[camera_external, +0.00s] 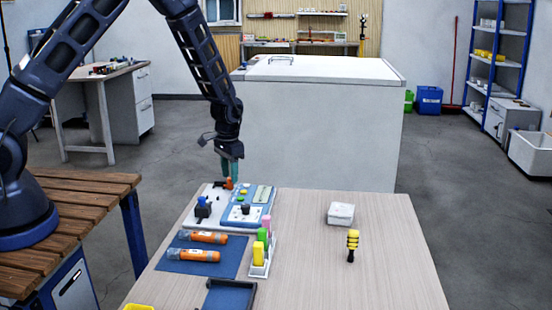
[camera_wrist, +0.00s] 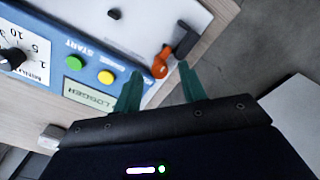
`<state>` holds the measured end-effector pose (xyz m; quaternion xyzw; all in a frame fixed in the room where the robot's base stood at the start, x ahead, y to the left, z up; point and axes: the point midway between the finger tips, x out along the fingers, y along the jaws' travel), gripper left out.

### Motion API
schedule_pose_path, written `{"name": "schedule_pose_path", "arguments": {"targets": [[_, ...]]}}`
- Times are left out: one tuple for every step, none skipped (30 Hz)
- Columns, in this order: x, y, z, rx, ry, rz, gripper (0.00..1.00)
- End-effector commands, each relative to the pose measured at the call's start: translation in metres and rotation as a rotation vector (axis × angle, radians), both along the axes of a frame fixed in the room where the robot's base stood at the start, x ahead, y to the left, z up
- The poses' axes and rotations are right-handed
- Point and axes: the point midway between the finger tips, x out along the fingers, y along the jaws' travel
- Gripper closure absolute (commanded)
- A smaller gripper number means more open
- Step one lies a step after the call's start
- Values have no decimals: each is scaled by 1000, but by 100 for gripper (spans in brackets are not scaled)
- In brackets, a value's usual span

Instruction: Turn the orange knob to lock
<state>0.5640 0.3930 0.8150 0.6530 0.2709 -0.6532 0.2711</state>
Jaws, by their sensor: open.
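The orange knob (camera_external: 228,184) is at the back edge of a white board on the table. In the wrist view the orange knob (camera_wrist: 160,64) sits just past the gap between my fingertips, with a dark part beside it at upper right. My gripper (camera_external: 231,172) points down at the knob from above. Its two green fingers show apart and empty in the wrist view (camera_wrist: 159,74). I cannot tell whether either finger touches the knob. The board (camera_wrist: 165,18) carries the knob and a small black piece.
A blue panel (camera_wrist: 85,62) with a dial, a green button (camera_wrist: 75,60), a yellow button (camera_wrist: 106,77) and a display lies beside the knob. Orange cylinders (camera_external: 203,237), a marker rack (camera_external: 262,256), a white box (camera_external: 341,213) and a yellow-black tool (camera_external: 352,245) are on the table.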

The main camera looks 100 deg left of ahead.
Motion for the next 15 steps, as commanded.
{"name": "schedule_pose_path", "arguments": {"targets": [[0,0,-3,0,0,0,59],[0,0,-4,0,0,0,59],[0,0,-5,0,0,0,59],[0,0,-6,0,0,0,59],[0,0,-6,0,0,0,59],[0,0,-6,0,0,0,59],[0,0,-6,1,-1,0,59],[0,0,-6,1,-1,0,59],[0,0,-6,1,-1,0,59],[0,0,-6,1,-1,-1,59],[0,0,-6,1,-1,0,59],[0,0,-6,0,0,-1,63],[0,0,-6,0,0,-1,68],[0,0,-6,0,0,-1,74],[0,0,-6,0,0,-1,82]]}}
